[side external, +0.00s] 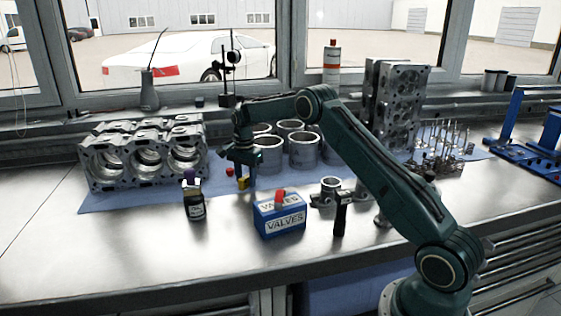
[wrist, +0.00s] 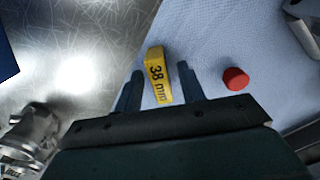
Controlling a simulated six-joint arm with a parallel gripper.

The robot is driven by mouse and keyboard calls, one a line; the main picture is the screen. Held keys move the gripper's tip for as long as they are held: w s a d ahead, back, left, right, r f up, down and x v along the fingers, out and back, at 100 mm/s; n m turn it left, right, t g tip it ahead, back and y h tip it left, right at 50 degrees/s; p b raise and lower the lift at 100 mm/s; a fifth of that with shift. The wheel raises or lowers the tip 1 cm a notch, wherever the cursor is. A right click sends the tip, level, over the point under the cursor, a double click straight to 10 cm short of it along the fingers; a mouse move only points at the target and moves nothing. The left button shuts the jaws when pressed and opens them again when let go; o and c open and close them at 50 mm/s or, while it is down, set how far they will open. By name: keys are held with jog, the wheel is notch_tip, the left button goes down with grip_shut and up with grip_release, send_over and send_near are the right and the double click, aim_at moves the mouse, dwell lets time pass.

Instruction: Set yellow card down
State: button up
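The yellow card (wrist: 158,76), marked "38 mm", is between the two fingers of my gripper (wrist: 162,88) in the wrist view. A narrow gap shows on each side of the card, so the fingers stand open around it. In the side view my gripper (side external: 243,172) points down over the blue mat (side external: 130,197), and the yellow card (side external: 243,184) shows small at its tips. The card is at or just above the mat; I cannot tell if it touches.
A small red piece (wrist: 236,78) lies on the mat right of the card. An engine block (side external: 143,155) is at left and cylinder liners (side external: 267,157) stand behind right. A dark bottle (side external: 194,200) and a blue VALVES box (side external: 279,216) stand in front.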

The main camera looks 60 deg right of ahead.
aim_at(245, 177)
notch_tip(245, 177, up, 12)
jog(key=shift+r, duration=0.15)
dwell(0.7)
jog(key=shift+r, duration=0.1)
dwell(0.4)
jog(key=s+a+r+n+t, duration=0.3)
jog(key=s+a+r+n, duration=0.6)
jog(key=s+a+r, duration=0.75)
jog(key=s+a+f+n+t, duration=0.1)
jog(key=s+f+n, duration=0.3)
jog(key=s, duration=0.8)
jog(key=s+a+f+n+t, duration=0.1)
jog(key=s+a+f+n, duration=0.2)
jog(key=s, duration=0.8)
jog(key=shift+s+a+f+n+t, duration=0.35)
jog(key=shift+f+n, duration=0.4)
jog(key=shift+n, duration=0.25)
